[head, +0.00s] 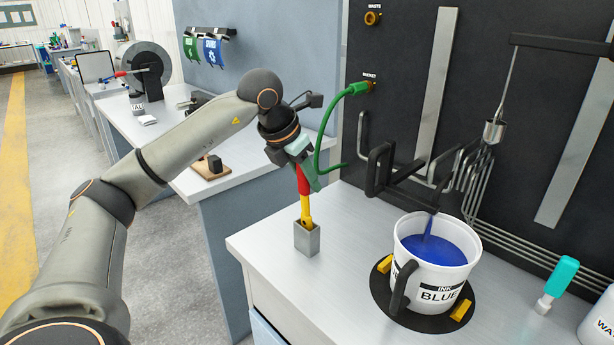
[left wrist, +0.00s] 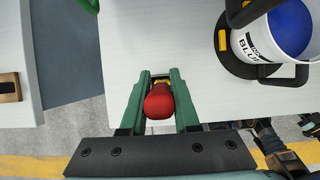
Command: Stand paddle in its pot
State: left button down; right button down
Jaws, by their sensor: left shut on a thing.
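The paddle has a red handle (head: 303,181) and a yellow lower part (head: 306,208). It stands nearly upright, with its lower end at the mouth of the small grey square pot (head: 307,239) near the counter's left edge. How deep the end sits inside the pot is hidden. My left gripper (head: 304,172) is shut on the red handle from above.
A white bucket of blue ink (head: 434,268) stands on a black round base (head: 391,309) to the right. A green hose (head: 325,134) curves behind the gripper. A teal-handled tool (head: 557,283) is at the far right. Counter between pot and bucket is clear.

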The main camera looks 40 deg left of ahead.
pick_arm(q)
jog(key=c, duration=0.8)
grip_release()
jog(key=shift+c, duration=0.2)
jog(key=shift+o, duration=1.3)
pick_arm(e)
jog(key=shift+w+d, duration=0.1)
jog(key=shift+d, duration=0.1)
pick_arm(q)
jog(key=p+v, duration=0.1)
jog(key=v, duration=1.1)
jog(key=shift+r+p, duration=0.25)
jog(key=shift+p, duration=0.15)
pick_arm(e)
jog(key=shift+s+d+r, duration=0.3)
jog(key=shift+d+r, duration=0.05)
jog(key=shift+d, duration=0.15)
pick_arm(q)
jog(key=shift+s, duration=0.15)
pick_arm(e)
jog(key=shift+r, duration=0.2)
pick_arm(q)
jog(key=shift+s, duration=0.1)
